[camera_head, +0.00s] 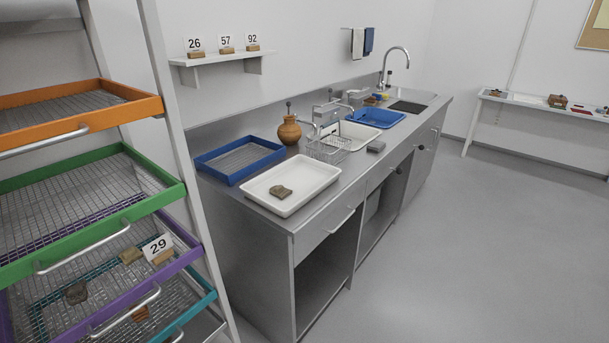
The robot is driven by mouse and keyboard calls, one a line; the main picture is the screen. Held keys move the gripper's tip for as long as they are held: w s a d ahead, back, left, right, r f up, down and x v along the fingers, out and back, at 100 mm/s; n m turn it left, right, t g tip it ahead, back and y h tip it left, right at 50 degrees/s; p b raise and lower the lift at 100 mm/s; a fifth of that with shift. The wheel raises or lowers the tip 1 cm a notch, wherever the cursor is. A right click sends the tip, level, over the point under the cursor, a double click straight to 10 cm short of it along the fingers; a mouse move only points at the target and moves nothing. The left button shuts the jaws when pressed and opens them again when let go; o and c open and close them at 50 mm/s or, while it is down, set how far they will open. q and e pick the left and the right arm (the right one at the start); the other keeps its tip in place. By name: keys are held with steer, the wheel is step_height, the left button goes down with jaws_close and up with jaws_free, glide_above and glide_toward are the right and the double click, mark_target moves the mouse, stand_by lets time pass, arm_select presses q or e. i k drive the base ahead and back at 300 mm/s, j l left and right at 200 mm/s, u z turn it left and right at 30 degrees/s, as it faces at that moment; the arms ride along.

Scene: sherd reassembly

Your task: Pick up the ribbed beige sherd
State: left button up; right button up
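Neither of my grippers shows in the head view. A small beige-brown sherd (281,192) lies in the white tray (309,203) on the steel counter. A tan sherd (131,256) lies on mesh in the lower part of the rack at the left, beside a card marked 29 (158,246). A dark grey-brown sherd (76,293) lies lower left of it, and a reddish sherd (141,314) lies below. The pieces are too small to tell which one is ribbed.
The rack holds orange (150,106), green (172,193), purple (186,250) and teal trays. On the counter (345,187) are a blue tray (235,174), a jug (289,130), a wire basket and a sink. The floor (460,240) at right is clear. A side table (530,104) stands far right.

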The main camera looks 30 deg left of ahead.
mark_target(280, 192)
steer(key=i+u, duration=0.35)
steer(key=i+l+u, duration=0.55)
steer(key=i+u, duration=0.15)
steer(key=i, duration=0.1)
